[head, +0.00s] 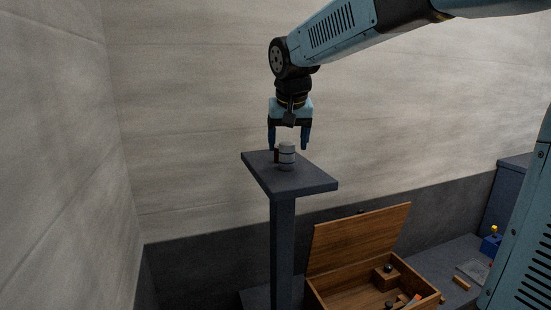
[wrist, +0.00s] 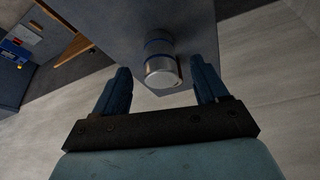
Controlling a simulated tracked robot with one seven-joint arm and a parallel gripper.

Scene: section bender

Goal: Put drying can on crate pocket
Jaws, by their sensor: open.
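The drying can (head: 287,156), a small grey metallic cylinder, stands upright on the top plate of a dark pedestal (head: 312,184). In the wrist view the can (wrist: 160,72) shows a shiny end and a blue band, between my fingers. My gripper (head: 288,146) points down just above the can, open, with one finger on each side; I see no clear contact. The wooden crate (head: 352,238) stands low to the right of the pedestal with its lid raised. A small wooden block-like compartment (head: 379,280) is inside it; I cannot tell whether this is the pocket.
Small dark and orange items lie in the crate near its front. A dark bench (head: 440,262) to its right holds a blue block with a yellow top (head: 491,244) and a small wooden piece (head: 461,283). A pale wall stands behind the pedestal.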

